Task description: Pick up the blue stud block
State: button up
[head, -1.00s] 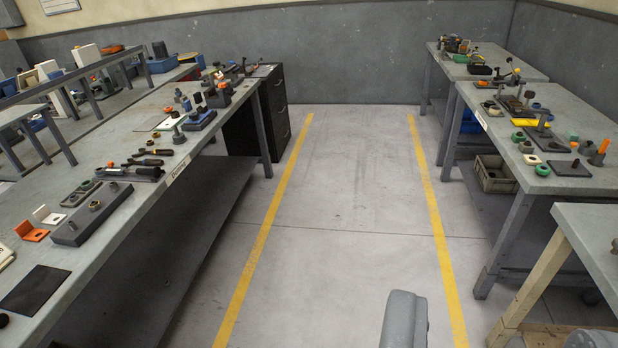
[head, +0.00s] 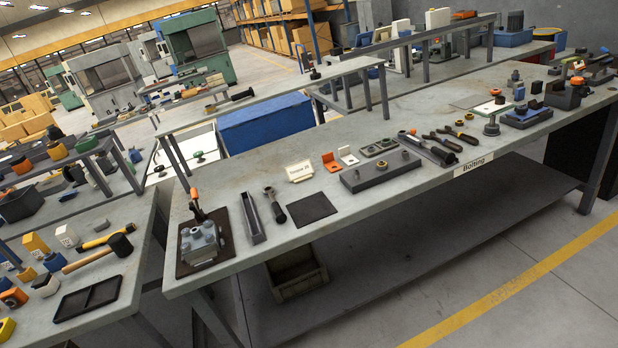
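A grey-blue block with round studs on top (head: 200,243) sits on a dark mat (head: 226,222) at the near left end of the long bench. A tool with an orange handle (head: 196,200) is just behind it. At the far right of the bench, a low blue block (head: 524,117) carries small upright parts. I cannot tell for certain which of the two is the blue stud block. My gripper is not in view.
The long grey bench (head: 385,208) also holds a narrow tray (head: 252,218), a black pad (head: 311,208) and a grey bar fixture (head: 380,173). Another bench with a hammer (head: 98,252) stands at left. Floor beyond the yellow line (head: 500,292) is clear.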

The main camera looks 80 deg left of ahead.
aim_at(59, 261)
jog(key=u, duration=0.85)
jog(key=i, duration=0.1)
jog(key=u, duration=3.15)
jog(key=i, duration=1.65)
jog(key=z, duration=0.1)
